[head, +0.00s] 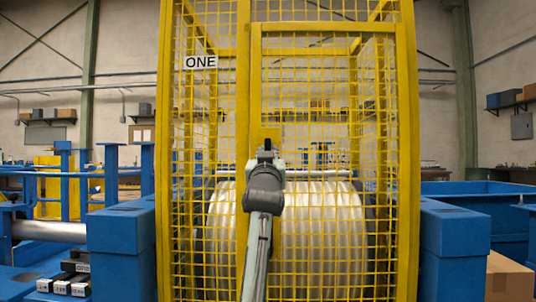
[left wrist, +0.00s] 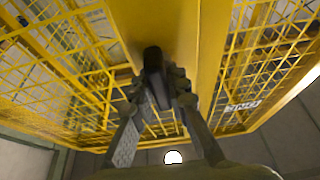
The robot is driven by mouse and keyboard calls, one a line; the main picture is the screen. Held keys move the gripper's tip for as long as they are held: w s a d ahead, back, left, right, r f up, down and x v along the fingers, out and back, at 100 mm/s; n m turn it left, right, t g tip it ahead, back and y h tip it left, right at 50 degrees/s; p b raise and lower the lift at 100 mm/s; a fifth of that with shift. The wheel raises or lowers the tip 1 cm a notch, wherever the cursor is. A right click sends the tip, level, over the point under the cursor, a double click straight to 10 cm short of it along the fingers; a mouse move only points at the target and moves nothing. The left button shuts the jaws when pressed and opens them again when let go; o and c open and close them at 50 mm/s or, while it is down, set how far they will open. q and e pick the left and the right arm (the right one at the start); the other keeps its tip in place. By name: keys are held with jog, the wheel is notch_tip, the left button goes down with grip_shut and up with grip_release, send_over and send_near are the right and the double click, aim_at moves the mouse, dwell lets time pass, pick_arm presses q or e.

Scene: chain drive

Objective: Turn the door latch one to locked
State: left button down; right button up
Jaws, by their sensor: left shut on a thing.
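The yellow mesh cage door (head: 258,80) stands straight ahead, with a sign reading ONE (head: 200,62) on the panel at its upper left. My left gripper (head: 267,154) reaches up from the bottom to the door's left frame post. In the left wrist view, the dark latch handle (left wrist: 153,62) sits between the fingers of my left gripper (left wrist: 158,84), which are shut on it. The handle runs lengthwise between the fingers in that view. In the head view my gripper mostly hides the latch, so its exact angle cannot be told. My right gripper is not in view.
Behind the mesh is a large pale ribbed drum (head: 325,235). Blue posts (head: 120,245) and (head: 455,245) flank the cage on both sides. A cardboard box (head: 508,278) is at the lower right.

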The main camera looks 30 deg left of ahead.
pick_arm(q)
jog(key=c, duration=1.5)
grip_release()
jog(key=v, duration=1.2)
